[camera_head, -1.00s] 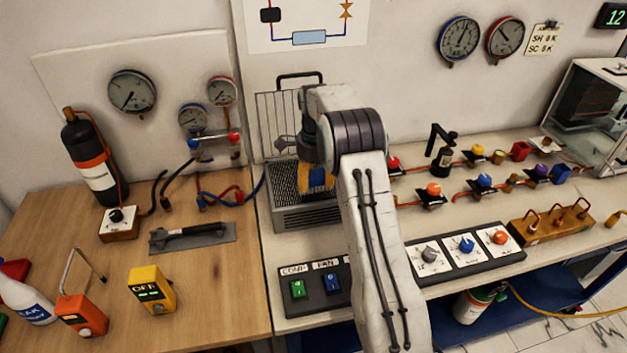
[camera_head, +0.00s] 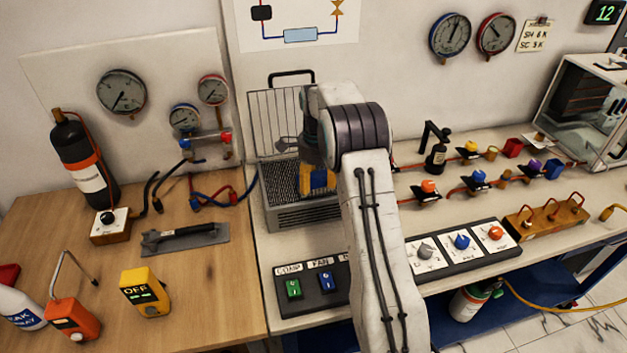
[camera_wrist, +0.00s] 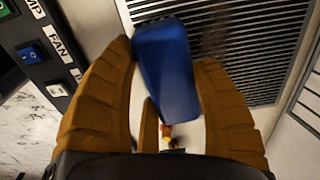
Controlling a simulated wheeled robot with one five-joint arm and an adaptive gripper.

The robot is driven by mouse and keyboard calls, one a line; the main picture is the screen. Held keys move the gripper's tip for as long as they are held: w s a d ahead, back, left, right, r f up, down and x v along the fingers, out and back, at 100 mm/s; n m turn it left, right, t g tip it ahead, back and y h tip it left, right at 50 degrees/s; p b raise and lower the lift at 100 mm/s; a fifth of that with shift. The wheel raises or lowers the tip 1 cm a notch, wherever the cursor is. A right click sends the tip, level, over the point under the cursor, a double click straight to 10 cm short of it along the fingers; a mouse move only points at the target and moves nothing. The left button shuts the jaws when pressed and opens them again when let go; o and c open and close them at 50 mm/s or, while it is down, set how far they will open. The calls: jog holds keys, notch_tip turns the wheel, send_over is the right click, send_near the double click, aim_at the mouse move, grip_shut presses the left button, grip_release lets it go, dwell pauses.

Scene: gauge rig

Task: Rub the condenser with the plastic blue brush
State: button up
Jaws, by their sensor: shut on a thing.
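The condenser (camera_head: 292,208) is a grey box with a dark finned face, standing on the light bench at the wall, left of my arm. My gripper (camera_head: 318,182), with orange-brown fingers, is at its right part in the head view. In the wrist view my gripper (camera_wrist: 165,75) is shut on the blue brush (camera_wrist: 166,70), a smooth blue block jutting beyond the fingertips. The condenser's fins (camera_wrist: 235,45) lie behind the brush there. I cannot tell whether the brush touches the fins. My arm hides the condenser's right side in the head view.
A wire rack (camera_head: 272,120) stands upright behind the condenser. A switch panel (camera_head: 310,288) lies in front of it. Hoses (camera_head: 225,198) and a trowel-like tool (camera_head: 185,237) lie to the left. Knobs and valves fill the bench to the right.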

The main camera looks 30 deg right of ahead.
aim_at(313, 172)
jog(key=shift+w+d+r+p, duration=0.1)
jog(key=shift+w+d+p, duration=0.05)
jog(key=shift+w+p, duration=0.85)
jog(key=shift+w+d+p, duration=0.15)
jog(key=shift+w+p, duration=0.5)
jog(key=shift+p, duration=0.6)
jog(key=shift+w+d+r+p, duration=0.1)
jog(key=shift+w+p, duration=0.5)
jog(key=shift+p, duration=0.5)
jog(key=w+p, duration=0.2)
jog(key=p, duration=0.1)
jog(key=shift+d+f, duration=0.2)
jog(key=shift+f, duration=0.05)
jog(key=shift+w, duration=0.1)
jog(key=shift+d+f, duration=0.1)
jog(key=shift+d, duration=0.05)
